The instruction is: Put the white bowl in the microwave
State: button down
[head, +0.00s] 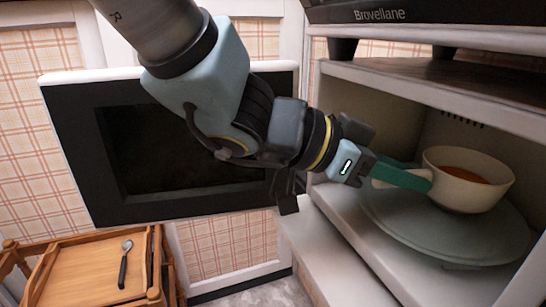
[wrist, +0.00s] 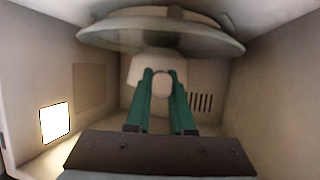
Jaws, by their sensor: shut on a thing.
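The white bowl (head: 466,180), with orange-brown contents, is inside the open microwave (head: 345,205), upright over the round glass turntable (head: 395,228). Whether its base touches the turntable is hard to tell. My gripper (head: 412,181) reaches in through the opening from the left, its green fingers shut on the bowl's handle (head: 383,184). In the wrist view, which looks upside down, the fingers (wrist: 162,80) close around the handle, with the bowl (wrist: 142,64) behind and the turntable (wrist: 105,35) above it. The microwave door (head: 75,125) stands open at the left, partly behind my arm.
A dark appliance marked Brovellane (head: 400,14) stands on top of the microwave. The cavity walls are close around my gripper. At lower left is a wooden cart (head: 75,275) with a spoon (head: 124,262) on it. Plaid wall lies behind.

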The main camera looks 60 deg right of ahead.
jog(key=shift+f, duration=0.3)
jog(key=c, duration=0.7)
grip_release()
jog(key=shift+f, duration=0.1)
jog(key=shift+w, duration=0.1)
jog(key=v, duration=1)
jog(key=shift+w+a+r+b, duration=0.15)
jog(key=shift+a+r+b, duration=0.05)
jog(key=shift+r+b, duration=0.15)
jog(key=shift+w+d+f, duration=0.1)
